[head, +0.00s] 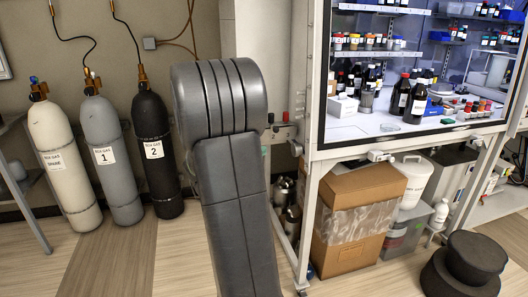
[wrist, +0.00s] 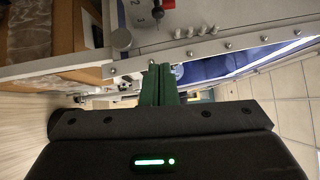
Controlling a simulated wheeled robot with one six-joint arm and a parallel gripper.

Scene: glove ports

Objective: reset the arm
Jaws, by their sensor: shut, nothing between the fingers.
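My gripper (wrist: 159,84) shows in the wrist view as two green fingers closed together, with nothing visible between them. Its dark body with a lit green bar fills the lower part of that view. The fingertips appear in front of a pale frame edge with several bolts. I cannot tell from this view how far apart they are. In the head view my grey arm rises in the middle, and my gripper is not visible there.
A white-framed cabinet (head: 314,120) with bottles inside stands right of my arm. A cardboard box (head: 350,222) and a white container (head: 414,182) sit below it. Gas cylinders (head: 105,150) stand at the left wall. A black round stool-like object (head: 475,258) is at lower right.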

